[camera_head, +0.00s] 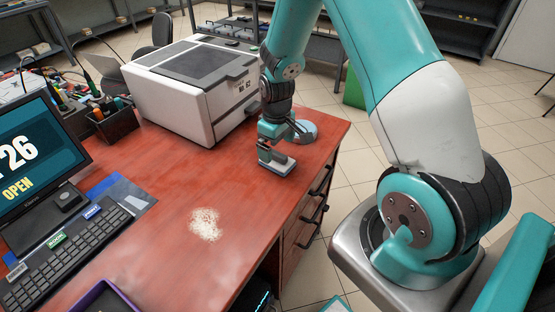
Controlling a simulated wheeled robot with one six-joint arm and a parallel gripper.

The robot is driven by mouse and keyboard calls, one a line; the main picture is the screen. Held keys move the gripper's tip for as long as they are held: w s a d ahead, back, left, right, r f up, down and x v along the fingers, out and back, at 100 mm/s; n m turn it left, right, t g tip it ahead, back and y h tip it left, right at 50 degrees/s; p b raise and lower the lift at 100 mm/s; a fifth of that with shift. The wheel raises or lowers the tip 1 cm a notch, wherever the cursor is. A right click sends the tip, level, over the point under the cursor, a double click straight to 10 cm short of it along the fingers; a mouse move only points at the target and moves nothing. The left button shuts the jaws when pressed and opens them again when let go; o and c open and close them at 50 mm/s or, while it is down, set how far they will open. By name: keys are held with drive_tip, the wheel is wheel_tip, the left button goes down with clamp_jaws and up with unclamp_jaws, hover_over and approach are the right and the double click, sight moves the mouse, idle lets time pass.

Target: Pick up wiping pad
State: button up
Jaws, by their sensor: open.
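The wiping pad appears to be the small grey block (281,168) on the red desk, close to the desk's right edge. My gripper (279,143) points down from my teal arm, just above and behind the block. Its jaws are open, with nothing seen between them. The fingers are small and dark here, and I cannot tell whether they touch the block or flank part of it.
A round grey disc (307,132) lies just right of my gripper. A white printer (192,85) stands behind to the left. A pale powdery patch (206,224) marks the desk (165,255). A keyboard (68,250), monitor (35,160) and purple tray (104,297) are left.

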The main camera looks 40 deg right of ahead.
sight(277, 153)
drive_tip(key=shift+w+d+f+p, duration=0.1)
drive_tip(key=shift+f+p, duration=0.4)
drive_tip(key=shift+f, duration=2.2)
drive_tip(key=c, duration=1)
drive_tip(key=shift+r, duration=0.1)
wheel_tip(277, 153, up, 20)
drive_tip(key=shift+f+b, duration=0.1)
drive_tip(key=shift+b, duration=0.35)
